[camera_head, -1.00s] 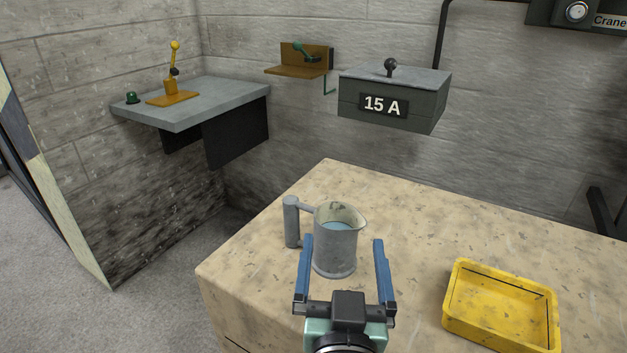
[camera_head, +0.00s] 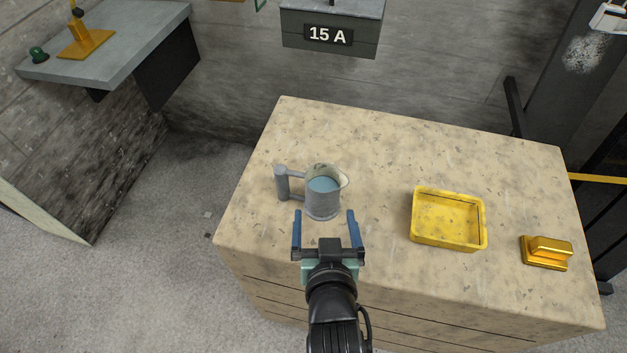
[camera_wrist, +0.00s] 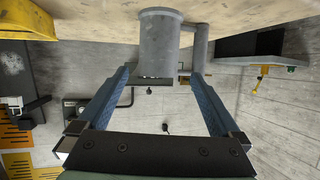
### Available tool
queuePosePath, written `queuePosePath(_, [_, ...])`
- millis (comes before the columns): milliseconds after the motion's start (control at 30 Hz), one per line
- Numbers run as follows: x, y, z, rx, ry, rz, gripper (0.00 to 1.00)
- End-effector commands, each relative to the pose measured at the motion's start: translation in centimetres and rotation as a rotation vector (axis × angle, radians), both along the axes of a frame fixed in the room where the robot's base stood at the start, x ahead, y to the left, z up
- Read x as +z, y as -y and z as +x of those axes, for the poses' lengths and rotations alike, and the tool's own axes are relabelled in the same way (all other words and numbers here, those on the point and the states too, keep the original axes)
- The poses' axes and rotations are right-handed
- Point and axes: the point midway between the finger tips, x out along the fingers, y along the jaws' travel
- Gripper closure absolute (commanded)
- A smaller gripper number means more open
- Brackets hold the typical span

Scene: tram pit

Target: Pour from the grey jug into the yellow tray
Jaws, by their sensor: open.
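The grey jug (camera_head: 322,197) stands upright on the bench, with bluish liquid inside, its handle to the left and its spout to the right. My gripper (camera_head: 324,214) is open and empty, its blue fingers pointing at the jug from the near side. In the wrist view the jug (camera_wrist: 158,45) appears upside down, just beyond and between the fingertips (camera_wrist: 162,72). I cannot tell whether the fingertips reach its sides. The yellow tray (camera_head: 448,241) lies on the bench to the right of the jug and looks empty.
The pale worn bench top (camera_head: 370,135) is clear between jug and tray. A gold block with a handle (camera_head: 546,252) sits right of the tray. A grey box marked 15 A (camera_head: 330,35) and a grey shelf (camera_head: 125,45) are on the walls behind.

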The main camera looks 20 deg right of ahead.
Motion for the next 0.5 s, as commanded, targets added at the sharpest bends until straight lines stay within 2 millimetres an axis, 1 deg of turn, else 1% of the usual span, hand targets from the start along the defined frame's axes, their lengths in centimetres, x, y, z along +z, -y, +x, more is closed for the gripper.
queuePosePath(33, [-0.2, 0.3, 0.9, 0.000, 0.002, 0.000, 0.00])
queuePosePath(200, [-1.3, 1.2, 3.6, 0.000, 0.003, 0.000, 0.00])
queuePosePath(333, [-1.9, 1.6, 4.9, 0.001, 0.003, -0.001, 0.00])
queuePosePath(500, [-2.2, 1.8, 5.6, 0.001, 0.003, -0.001, 0.00])
